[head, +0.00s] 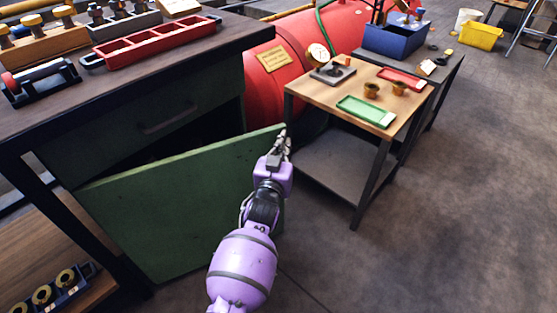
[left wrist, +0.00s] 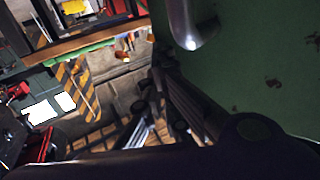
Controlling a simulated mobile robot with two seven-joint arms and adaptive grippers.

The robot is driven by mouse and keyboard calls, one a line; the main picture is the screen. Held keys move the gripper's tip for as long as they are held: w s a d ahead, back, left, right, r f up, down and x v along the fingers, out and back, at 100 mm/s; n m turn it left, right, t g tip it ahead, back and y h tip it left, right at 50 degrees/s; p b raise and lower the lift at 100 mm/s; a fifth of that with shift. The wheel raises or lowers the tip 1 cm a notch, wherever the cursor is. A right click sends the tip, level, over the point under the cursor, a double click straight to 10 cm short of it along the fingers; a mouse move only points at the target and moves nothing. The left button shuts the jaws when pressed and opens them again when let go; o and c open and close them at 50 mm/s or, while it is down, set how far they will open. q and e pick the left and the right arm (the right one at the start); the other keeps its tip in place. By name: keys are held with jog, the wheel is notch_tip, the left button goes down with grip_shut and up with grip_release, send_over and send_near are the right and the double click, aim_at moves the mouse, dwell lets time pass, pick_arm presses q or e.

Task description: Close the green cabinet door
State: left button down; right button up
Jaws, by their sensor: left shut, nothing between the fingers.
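The green cabinet door (head: 175,205) stands ajar, swung out from the dark workbench cabinet (head: 150,105). A dark gap shows above its top edge. My left gripper (head: 283,140) is shut and empty at the door's right-hand edge, near its upper corner. I cannot tell whether it touches the door. In the left wrist view the green door (left wrist: 265,75) fills the right side, with a metal handle (left wrist: 196,25) on its face, and my shut fingers (left wrist: 170,95) point along beside it. My right gripper is not in view.
A small wooden-topped table (head: 325,90) with a green tray (head: 366,111) stands just right of the gripper. A red boiler (head: 310,40) lies behind. A red tray (head: 150,42) sits on the workbench. The floor (head: 430,220) at right is clear.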

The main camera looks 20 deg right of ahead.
pick_arm(q)
jog(key=w+a+y+b, duration=0.1)
jog(key=w+a+b, duration=0.2)
jog(key=w, duration=0.7)
jog(key=w+a+n+y+b, duration=0.1)
jog(key=w+a+b, duration=0.3)
jog(key=w+b, duration=0.4)
jog(key=shift+w+t, duration=0.4)
jog(key=shift+w, duration=0.85)
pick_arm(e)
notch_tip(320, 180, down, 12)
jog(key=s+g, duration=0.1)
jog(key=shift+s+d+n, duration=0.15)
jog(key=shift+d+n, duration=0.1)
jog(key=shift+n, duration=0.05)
pick_arm(q)
jog(key=shift+a+r, duration=0.1)
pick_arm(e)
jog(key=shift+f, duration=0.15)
